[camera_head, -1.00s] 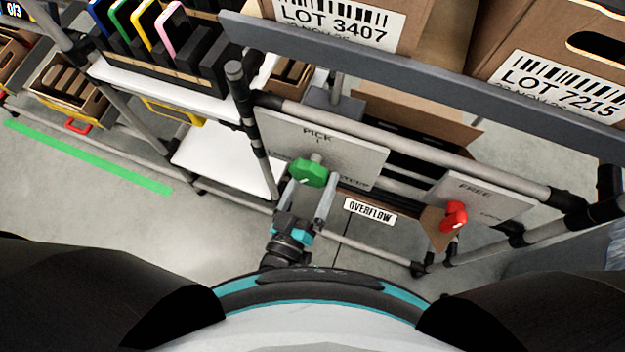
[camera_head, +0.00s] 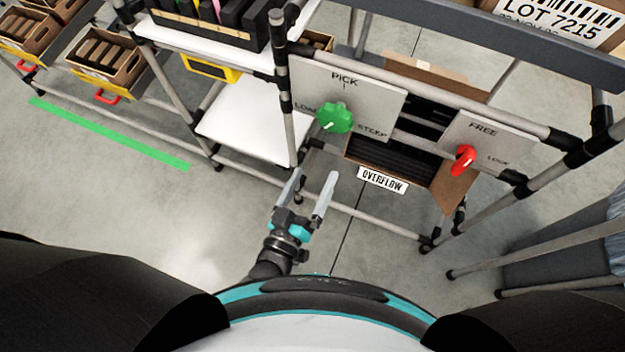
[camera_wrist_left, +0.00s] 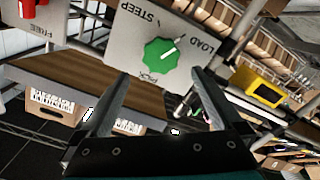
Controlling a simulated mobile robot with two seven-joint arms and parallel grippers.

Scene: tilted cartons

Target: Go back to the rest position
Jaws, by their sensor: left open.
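My left gripper (camera_head: 311,188) is open and empty in the head view, below and apart from the green knob (camera_head: 334,117). The knob sits on a grey panel (camera_head: 380,84) marked PICK, LOAD and STEEP. In the left wrist view the green knob (camera_wrist_left: 161,60) shows beyond the two spread fingers (camera_wrist_left: 158,92), with clear space between. A red knob (camera_head: 464,159) sits on a second panel (camera_head: 497,137) marked FREE and LOCK. My right gripper is not in view.
An OVERFLOW box (camera_head: 452,190) sits under the panels in the pipe rack. A white shelf (camera_head: 255,133) stands to the left. Cartons (camera_head: 108,60) are at the upper left, and a LOT 7215 carton (camera_head: 590,22) is at the upper right. The floor (camera_head: 150,215) at the left is clear.

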